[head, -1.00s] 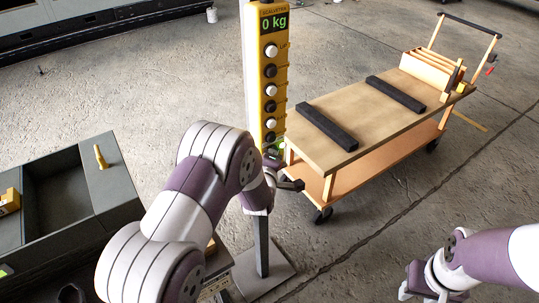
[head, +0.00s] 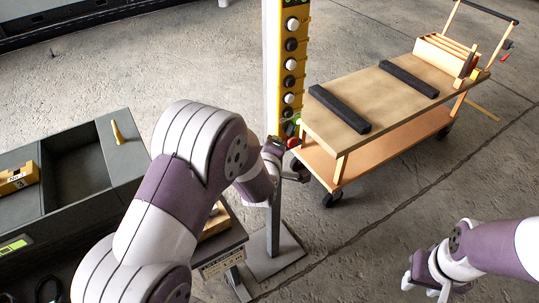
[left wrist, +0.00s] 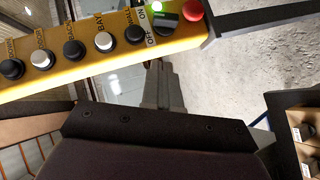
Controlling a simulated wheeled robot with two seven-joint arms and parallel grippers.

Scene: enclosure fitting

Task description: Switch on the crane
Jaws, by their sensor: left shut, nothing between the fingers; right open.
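The yellow crane control panel (head: 301,75) stands on a grey post, with a column of black and white buttons. In the left wrist view the panel (left wrist: 95,70) crosses the top left. Its end carries a switch (left wrist: 166,21) with a green part, beside ON and OFF marks, a bright green lamp (left wrist: 157,4) and a red button (left wrist: 193,10). The red button also shows in the head view (head: 293,143). My left gripper (head: 303,172) is shut and empty, just below the panel's lower end; its fingers (left wrist: 160,80) point toward the switch, apparently apart from it. My right gripper (head: 415,283) is open and empty, away from the panel.
A wooden cart (head: 385,100) with two black bars stands right of the post. A grey bench (head: 95,200) with an open recess lies at the left. The post's base plate (head: 277,255) is on the floor.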

